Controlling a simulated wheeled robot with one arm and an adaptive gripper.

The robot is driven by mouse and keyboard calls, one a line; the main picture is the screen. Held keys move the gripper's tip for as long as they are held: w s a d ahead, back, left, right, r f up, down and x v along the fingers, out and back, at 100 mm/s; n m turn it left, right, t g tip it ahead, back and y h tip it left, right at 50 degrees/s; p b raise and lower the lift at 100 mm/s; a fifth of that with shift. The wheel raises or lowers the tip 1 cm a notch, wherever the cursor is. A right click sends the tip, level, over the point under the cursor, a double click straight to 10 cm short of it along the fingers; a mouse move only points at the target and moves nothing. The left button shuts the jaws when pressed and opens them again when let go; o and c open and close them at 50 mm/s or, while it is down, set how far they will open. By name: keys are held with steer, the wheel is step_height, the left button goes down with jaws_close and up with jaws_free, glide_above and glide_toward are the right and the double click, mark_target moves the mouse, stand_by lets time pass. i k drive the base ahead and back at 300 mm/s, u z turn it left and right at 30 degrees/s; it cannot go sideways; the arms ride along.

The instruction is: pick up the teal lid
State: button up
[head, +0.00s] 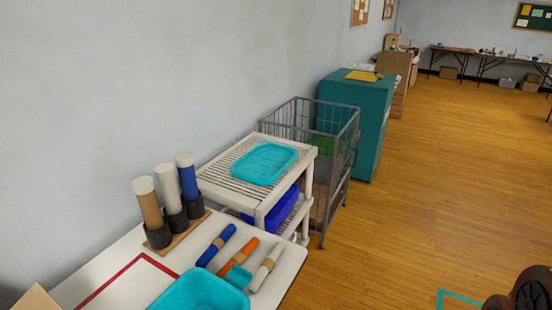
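The teal lid (264,163) is a shallow rounded rectangle. It lies flat on the slatted top of a white shelf unit (218,178), near the middle of the picture, and nothing covers it. Its near edge is close to the front of the shelf top.
A white table (102,264) in front holds a teal bin (200,292), rolls lying flat and upright tubes (168,190). A blue bin (272,212) sits below the lid. A wire cart (338,150) and teal cabinet (374,105) stand behind.

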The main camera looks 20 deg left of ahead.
mark_target(261, 167)
steer(key=i, duration=4)
steer(key=u, duration=5)
